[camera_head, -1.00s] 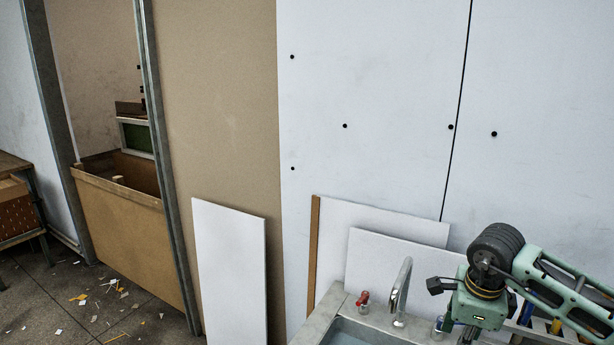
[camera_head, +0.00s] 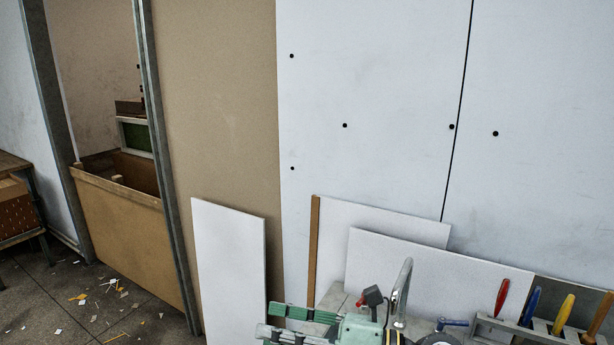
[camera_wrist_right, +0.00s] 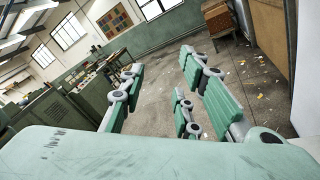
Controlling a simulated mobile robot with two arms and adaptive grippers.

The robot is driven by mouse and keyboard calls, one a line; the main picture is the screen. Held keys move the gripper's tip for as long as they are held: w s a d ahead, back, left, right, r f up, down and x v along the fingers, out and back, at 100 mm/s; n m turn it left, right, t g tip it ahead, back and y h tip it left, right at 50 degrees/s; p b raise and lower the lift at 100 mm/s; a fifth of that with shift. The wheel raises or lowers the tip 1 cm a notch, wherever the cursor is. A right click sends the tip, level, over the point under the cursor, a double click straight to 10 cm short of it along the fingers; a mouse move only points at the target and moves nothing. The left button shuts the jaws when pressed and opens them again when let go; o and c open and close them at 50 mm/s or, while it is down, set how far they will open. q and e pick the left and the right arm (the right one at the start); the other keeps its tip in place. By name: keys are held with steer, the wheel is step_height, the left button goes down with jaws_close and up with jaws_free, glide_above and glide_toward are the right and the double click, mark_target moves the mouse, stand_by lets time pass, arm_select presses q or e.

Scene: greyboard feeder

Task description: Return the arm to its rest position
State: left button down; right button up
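My right gripper (camera_head: 268,321) shows at the bottom middle of the head view, with green padded fingers pointing left. Its palm and arm run off the bottom edge. In the right wrist view the fingers of this gripper (camera_wrist_right: 162,68) are spread apart, with nothing between them. Past them I see the room's floor and far walls. My left gripper is in neither view.
A holder (camera_head: 490,330) with coloured-handled tools stands at right. White boards (camera_head: 229,270) lean on the wall. A brown bin (camera_head: 130,230) stands left; scraps litter the floor.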

steer(key=w+d+r+m+t+h, duration=0.25)
steer(key=d+m+t, duration=0.35)
steer(key=m, duration=0.5)
steer(key=w+d+r+m+t+h, duration=0.2)
steer(key=w+d+m+t+h, duration=0.15)
steer(key=m+t, duration=0.6)
steer(key=s+d+f+m+g+h, duration=0.2)
steer(key=d+f+m+g+h, duration=0.1)
steer(key=d+f+m+h, duration=0.45)
steer(key=s+d+f+m+g+h, duration=0.2)
steer(key=d+f+m+g+h, duration=0.15)
steer(key=d+f+m, duration=0.45)
steer(key=s+f+m+g, duration=0.3)
steer(key=s+f+g, duration=0.2)
steer(key=s+f, duration=0.6)
steer(key=s+f+m+g, duration=0.3)
steer(key=s+f+g, duration=0.35)
steer(key=s, duration=0.65)
step_height(320, 180, down, 27)
steer(key=b, duration=0.1)
steer(key=s+d+f+b, duration=0.1)
steer(key=s+d+f, duration=0.2)
steer(key=s+f, duration=1.5)
steer(key=shift+s+f+g, duration=0.15)
steer(key=shift+f+g, duration=0.1)
steer(key=shift+g, duration=0.2)
